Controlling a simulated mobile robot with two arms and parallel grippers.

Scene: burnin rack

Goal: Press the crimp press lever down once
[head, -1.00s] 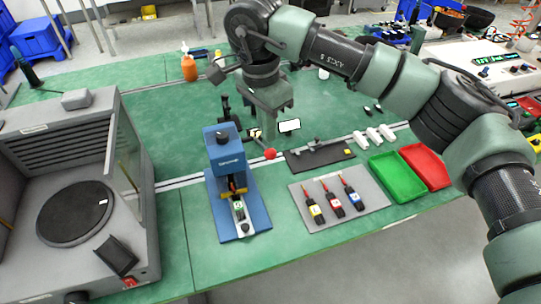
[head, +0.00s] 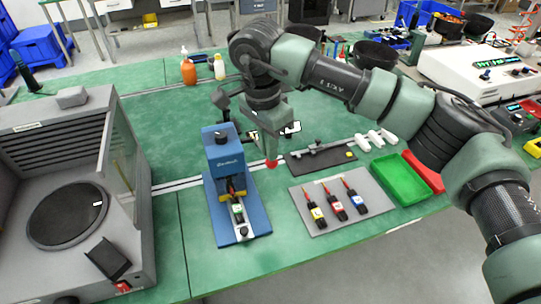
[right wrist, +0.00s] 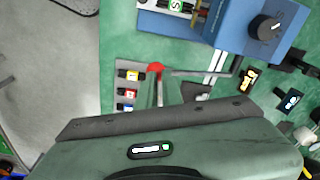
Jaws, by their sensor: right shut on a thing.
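The blue crimp press (head: 222,158) stands on its blue base plate (head: 240,232) on the green bench in the head view. It also shows at the top of the right wrist view (right wrist: 236,22). A small part with a green-marked label (head: 237,210) sits at the front of the press. The lever's red ball knob (head: 271,163) is to the right of the press; in the right wrist view the knob (right wrist: 156,68) ends a thin grey rod (right wrist: 198,73). My right gripper (head: 271,154) is shut on the lever at the knob, its fingers hiding part of it. My left gripper is not in view.
A grey mat (head: 372,213) with several coloured connectors lies right of the press. A green tray (head: 400,178) and a red tray (head: 425,172) lie farther right. A grey chamber (head: 40,150) stands at left. A dark fixture (head: 325,160) is behind the mat.

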